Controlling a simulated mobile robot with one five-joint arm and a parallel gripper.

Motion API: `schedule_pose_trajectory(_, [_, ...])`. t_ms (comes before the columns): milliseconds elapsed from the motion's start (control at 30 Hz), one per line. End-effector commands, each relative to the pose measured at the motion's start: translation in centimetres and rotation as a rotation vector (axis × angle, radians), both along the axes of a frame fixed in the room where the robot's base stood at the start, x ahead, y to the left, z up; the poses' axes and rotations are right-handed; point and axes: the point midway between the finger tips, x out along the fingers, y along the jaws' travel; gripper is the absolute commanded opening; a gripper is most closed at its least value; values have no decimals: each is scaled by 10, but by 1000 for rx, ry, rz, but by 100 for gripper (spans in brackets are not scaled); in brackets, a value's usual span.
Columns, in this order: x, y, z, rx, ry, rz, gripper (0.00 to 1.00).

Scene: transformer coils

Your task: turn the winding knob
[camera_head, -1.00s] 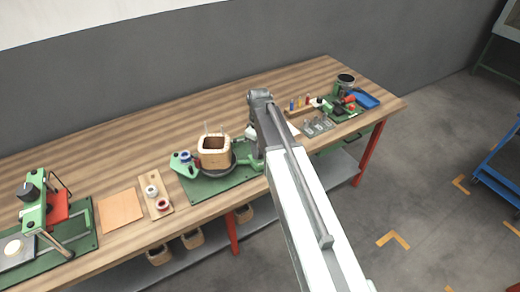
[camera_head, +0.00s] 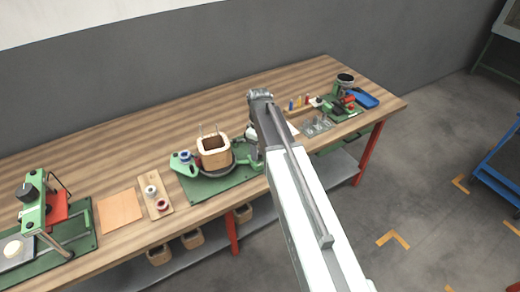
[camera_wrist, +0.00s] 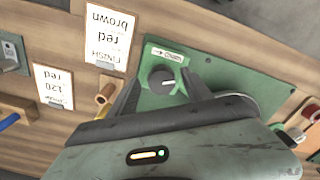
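The winding knob (camera_wrist: 161,80) is a dark round knob with a pale pointer mark, on a green plate (camera_wrist: 205,75) below a small printed label (camera_wrist: 167,54). My gripper (camera_wrist: 158,84) has its two dark fingers apart, one on each side of the knob; I cannot tell whether they touch it. In the head view, the winder's green base (camera_head: 232,180) carries a square wooden coil former (camera_head: 214,158) on a dark round turntable. My arm hides the knob and fingertips there.
Paper cards (camera_wrist: 105,35) stand left of the green plate. In the head view, a spool board (camera_head: 155,200), a wooden square (camera_head: 120,209) and a green press (camera_head: 35,215) lie left. A blue tray (camera_head: 365,99) lies at the right end. The bench's back is clear.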

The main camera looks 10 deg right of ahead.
Motion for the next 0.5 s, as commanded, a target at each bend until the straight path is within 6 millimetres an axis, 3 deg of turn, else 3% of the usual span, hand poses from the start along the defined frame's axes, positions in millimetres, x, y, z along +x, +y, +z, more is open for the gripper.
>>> schedule_pose_trajectory(267, [0,1,4,2,-1,1,58])
schedule_pose_trajectory(500, [1,1,38,2,-1,1,58])
